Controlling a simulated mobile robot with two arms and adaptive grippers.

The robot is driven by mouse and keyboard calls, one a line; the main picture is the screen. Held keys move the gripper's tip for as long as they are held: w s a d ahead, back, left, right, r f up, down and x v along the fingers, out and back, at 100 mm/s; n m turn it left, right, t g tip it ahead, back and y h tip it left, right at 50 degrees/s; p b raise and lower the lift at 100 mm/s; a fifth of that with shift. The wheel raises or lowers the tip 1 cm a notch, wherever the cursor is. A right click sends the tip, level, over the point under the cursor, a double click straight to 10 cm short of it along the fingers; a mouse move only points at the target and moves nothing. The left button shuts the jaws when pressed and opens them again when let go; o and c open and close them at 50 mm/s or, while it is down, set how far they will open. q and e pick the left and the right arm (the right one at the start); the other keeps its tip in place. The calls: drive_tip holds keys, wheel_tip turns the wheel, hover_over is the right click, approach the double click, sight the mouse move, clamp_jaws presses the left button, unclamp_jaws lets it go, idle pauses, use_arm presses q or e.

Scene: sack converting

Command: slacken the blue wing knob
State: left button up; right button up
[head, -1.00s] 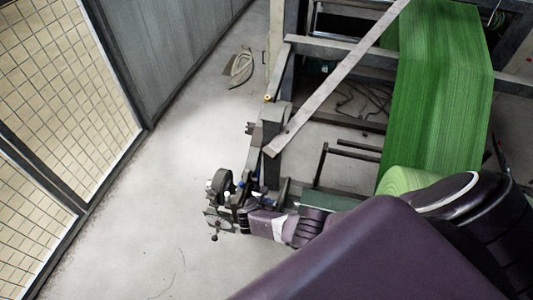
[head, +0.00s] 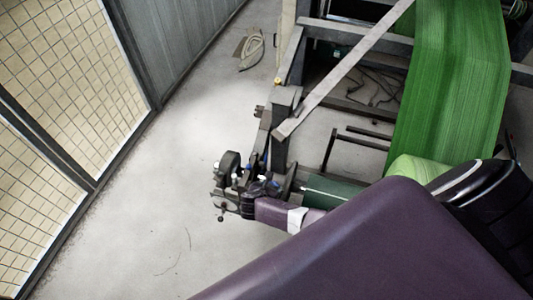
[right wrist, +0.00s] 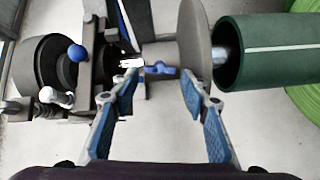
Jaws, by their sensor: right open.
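The blue wing knob (right wrist: 159,69) shows in the right wrist view, on the shaft assembly just left of a grey round disc (right wrist: 196,45). My right gripper (right wrist: 160,82) is open. Its two blue-padded fingers point at the knob, one tip on each side, with space between pads and knob. I cannot tell how far the tips reach past it. In the head view my right gripper (head: 240,193) is small at the end of the purple arm, beside the machine's dark shaft end, and the knob cannot be told apart there. My left gripper is not in view.
A blue ball handle (right wrist: 78,53) and a white-tipped lever (right wrist: 55,97) stand left of the knob. A dark green tube (right wrist: 262,52) lies to the right. Green woven web (head: 450,80) runs over the frame. Bare floor (head: 150,220) lies left, bounded by a mesh fence (head: 60,80).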

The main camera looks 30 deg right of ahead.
drive_tip(key=v, duration=0.8)
drive_tip(key=shift+s+r, duration=0.1)
idle(0.4)
